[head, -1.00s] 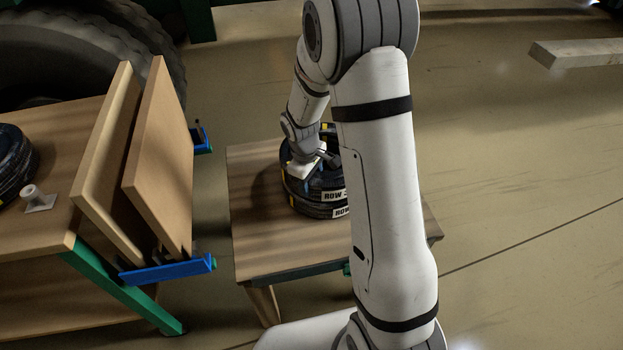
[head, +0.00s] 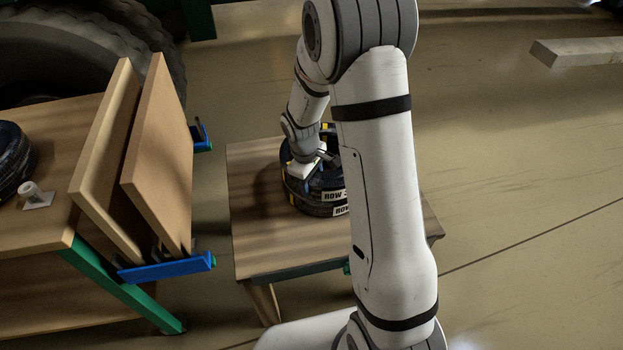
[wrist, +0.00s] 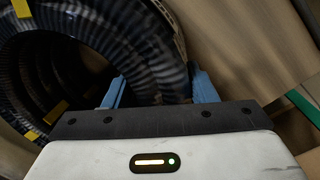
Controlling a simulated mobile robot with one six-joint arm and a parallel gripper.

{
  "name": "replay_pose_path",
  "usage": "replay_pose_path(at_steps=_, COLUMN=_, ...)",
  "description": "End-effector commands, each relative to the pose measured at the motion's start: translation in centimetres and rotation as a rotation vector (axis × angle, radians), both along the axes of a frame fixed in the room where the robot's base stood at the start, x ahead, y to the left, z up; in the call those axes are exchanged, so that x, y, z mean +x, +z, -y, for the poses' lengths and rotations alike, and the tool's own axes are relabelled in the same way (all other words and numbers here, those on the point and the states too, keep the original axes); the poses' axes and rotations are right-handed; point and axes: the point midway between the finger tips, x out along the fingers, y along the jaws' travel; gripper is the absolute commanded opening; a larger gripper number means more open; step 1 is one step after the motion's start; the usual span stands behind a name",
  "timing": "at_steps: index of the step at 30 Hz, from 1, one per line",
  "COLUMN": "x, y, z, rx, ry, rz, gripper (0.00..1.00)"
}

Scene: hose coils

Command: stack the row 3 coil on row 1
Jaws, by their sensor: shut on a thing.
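Black hose coils with yellow bands lie stacked on the small wooden table (head: 255,225). The upper coil (head: 331,183) carries a white "ROW" label whose number I cannot read. The lower coil (head: 318,208) sits directly under it, with its label partly hidden by my arm. My gripper (wrist: 155,92) has its blue fingers on both sides of the upper coil's hose, shut on it; the coil also fills the upper left of the wrist view (wrist: 50,65). In the head view the gripper is at the stack's left side. Whether the coils fully touch is unclear.
A workbench (head: 50,230) with a green leg stands at left, bearing another dark coil (head: 12,160) and a small white fitting (head: 33,196). Two upright wooden boards (head: 160,160) in blue brackets stand between it and the table. A beam (head: 575,52) lies far right.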

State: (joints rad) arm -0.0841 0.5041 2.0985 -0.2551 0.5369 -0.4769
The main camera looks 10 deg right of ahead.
Motion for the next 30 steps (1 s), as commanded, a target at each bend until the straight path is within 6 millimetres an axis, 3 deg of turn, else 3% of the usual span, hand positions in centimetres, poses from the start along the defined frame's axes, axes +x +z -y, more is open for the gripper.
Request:
replay_pose_path(at_steps=8, x=0.15, y=0.09, z=0.00, rx=0.000, ry=0.001, rz=0.004, gripper=0.00)
replay_pose_path(at_steps=9, x=0.14, y=0.09, z=-0.01, rx=0.000, ry=0.001, rz=0.004, gripper=0.54)
replay_pose_path(at_steps=15, x=0.08, y=0.02, z=-0.01, rx=0.000, ry=0.000, rz=0.003, gripper=0.70)
replay_pose_path(at_steps=18, x=0.05, y=-0.01, z=-0.01, rx=0.000, ry=0.000, rz=0.001, gripper=0.77)
replay_pose_path(at_steps=30, x=-0.05, y=-0.13, z=0.00, rx=0.000, ry=0.000, rz=-0.001, gripper=0.77)
